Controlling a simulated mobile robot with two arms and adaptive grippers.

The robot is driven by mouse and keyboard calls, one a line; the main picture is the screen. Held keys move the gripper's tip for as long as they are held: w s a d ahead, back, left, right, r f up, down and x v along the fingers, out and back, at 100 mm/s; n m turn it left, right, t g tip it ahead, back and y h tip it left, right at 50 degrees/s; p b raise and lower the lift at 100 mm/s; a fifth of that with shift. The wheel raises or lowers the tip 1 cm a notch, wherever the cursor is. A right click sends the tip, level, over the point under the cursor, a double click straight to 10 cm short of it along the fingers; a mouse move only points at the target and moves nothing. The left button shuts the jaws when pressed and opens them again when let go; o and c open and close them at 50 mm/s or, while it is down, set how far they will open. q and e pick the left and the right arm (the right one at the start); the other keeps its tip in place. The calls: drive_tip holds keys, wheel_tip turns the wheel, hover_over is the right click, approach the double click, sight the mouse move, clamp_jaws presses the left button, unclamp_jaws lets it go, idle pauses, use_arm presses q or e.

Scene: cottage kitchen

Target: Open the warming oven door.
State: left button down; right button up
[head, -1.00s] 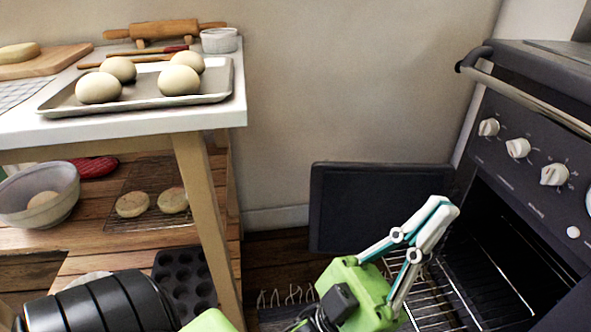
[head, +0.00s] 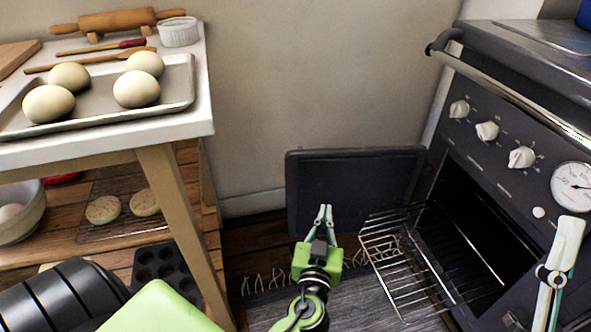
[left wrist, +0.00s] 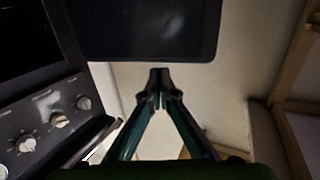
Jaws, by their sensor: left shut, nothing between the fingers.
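The warming oven door (head: 350,180) is a dark flat panel standing upright, swung out to the left of the dark oven opening (head: 460,215). The door also shows at the top of the left wrist view (left wrist: 145,28). My left gripper (head: 323,208) is shut and empty, its fingertips overlapping the door's lower part in the head view. In the left wrist view its tips (left wrist: 160,76) lie just below the door's edge; contact cannot be told. A finger of my right gripper (head: 563,265) shows at the right edge, in front of the oven; its state is unclear.
A wire rack (head: 395,255) sticks out of the oven opening. The oven front (head: 500,150) has white knobs, a gauge (head: 574,187) and a rail (head: 510,95). A table (head: 190,135) with a dough tray stands left. A fringed rug (head: 265,310) covers the floor.

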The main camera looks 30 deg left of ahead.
use_arm(q)
drive_tip(key=s+a+n+g+y, duration=0.2)
drive_tip(key=s+a+n+y, duration=0.1)
drive_tip(key=a+y, duration=0.15)
approach(296, 168)
drive_tip(key=p+x, duration=0.1)
drive_tip(key=x, duration=0.6)
drive_tip(key=shift+a, duration=0.1)
use_arm(e)
drive_tip(key=w+f+g, duration=0.1)
drive_tip(key=w+f+g+h, duration=0.1)
drive_tip(key=w, duration=0.1)
drive_tip(key=shift+a+f, duration=0.2)
drive_tip(key=shift+f, duration=0.15)
